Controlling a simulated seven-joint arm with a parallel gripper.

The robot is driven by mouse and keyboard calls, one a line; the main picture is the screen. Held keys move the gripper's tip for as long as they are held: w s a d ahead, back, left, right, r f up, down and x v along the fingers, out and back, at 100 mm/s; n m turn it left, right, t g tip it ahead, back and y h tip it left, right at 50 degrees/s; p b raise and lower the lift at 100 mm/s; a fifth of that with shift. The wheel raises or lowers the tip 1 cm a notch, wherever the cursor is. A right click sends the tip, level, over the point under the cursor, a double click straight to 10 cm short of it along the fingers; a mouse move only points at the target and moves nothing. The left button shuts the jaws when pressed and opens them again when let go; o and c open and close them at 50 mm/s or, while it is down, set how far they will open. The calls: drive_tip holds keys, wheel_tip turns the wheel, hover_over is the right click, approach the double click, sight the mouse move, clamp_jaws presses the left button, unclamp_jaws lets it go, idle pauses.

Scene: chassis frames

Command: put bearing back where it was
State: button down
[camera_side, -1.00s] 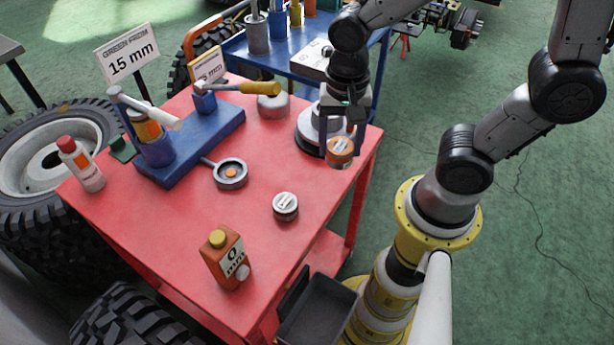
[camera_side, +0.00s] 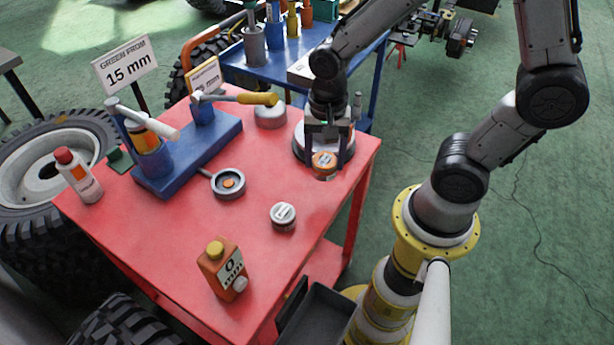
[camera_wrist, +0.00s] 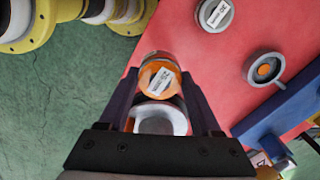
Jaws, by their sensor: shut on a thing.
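My gripper (camera_side: 325,158) is shut on a short round part with an orange top and metal side (camera_side: 324,165), which looks like the bearing. In the wrist view the part (camera_wrist: 160,78) sits between my two fingertips, its white label facing the camera. My gripper is at the right side of the red table, in front of a round grey stand (camera_side: 299,147), which it partly hides. I cannot tell whether the part touches the table. A similar silver part with a white label (camera_side: 284,216) stands on the table nearer the front, also seen in the wrist view (camera_wrist: 215,13).
A round dish with an orange centre (camera_side: 228,185) lies mid-table. A blue block (camera_side: 190,155) with posts and a mallet stands at the left. An orange bottle (camera_side: 222,270) stands at the front. The red table (camera_side: 175,240) is bare at front left.

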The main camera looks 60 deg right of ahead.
drive_tip(key=w+f, duration=0.3)
drive_tip(key=f, duration=0.1)
drive_tip(key=shift+w+a+f, duration=0.1)
drive_tip(key=shift+w+f, duration=0.45)
drive_tip(key=shift+f, duration=1.55)
drive_tip(key=shift+f, duration=0.2)
drive_tip(key=shift+c, duration=0.4)
unclamp_jaws()
drive_tip(key=shift+r, duration=0.1)
approach(333, 160)
drive_tip(key=w+a+f, duration=0.1)
drive_tip(key=w+f, duration=0.4)
drive_tip(key=s+d+r+n+t, duration=0.1)
drive_tip(key=s+r+n+t, duration=0.4)
drive_tip(key=s+r+n, duration=0.6)
drive_tip(key=shift+s+d+r+n+t, duration=0.3)
drive_tip(key=shift+s+d+r+n, duration=0.1)
drive_tip(key=shift+n, duration=0.5)
